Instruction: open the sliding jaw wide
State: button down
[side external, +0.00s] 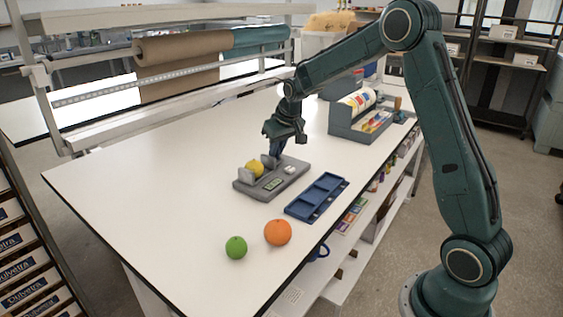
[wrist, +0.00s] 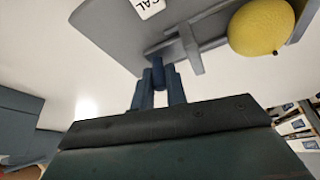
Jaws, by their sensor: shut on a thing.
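A grey measuring device (side external: 298,173) lies on the white table, with a small display and a white button marked CAL (wrist: 150,5). A yellow lemon (side external: 254,169) sits on it between two upright grey jaws; it also shows in the wrist view (wrist: 261,27). The sliding jaw (wrist: 191,48) is the one on my gripper's side, close to the lemon; whether they touch is unclear. My gripper (side external: 275,152) points down at this jaw. In the wrist view its fingers (wrist: 158,88) are shut on a dark blue handle (wrist: 158,70) beside the jaw.
A blue compartment tray (side external: 317,197) lies right of the device. An orange (side external: 278,232) and a green fruit (side external: 236,247) stand near the front edge. A grey organiser (side external: 345,123) stands behind. The table's left side is clear.

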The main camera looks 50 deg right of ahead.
jog(key=shift+d, duration=0.85)
jog(key=c, duration=1.4)
grip_release()
jog(key=shift+a+r, duration=0.1)
jog(key=shift+s+r, duration=0.2)
jog(key=shift+r, duration=0.15)
jog(key=v, duration=1.3)
jog(key=shift+f, duration=0.1)
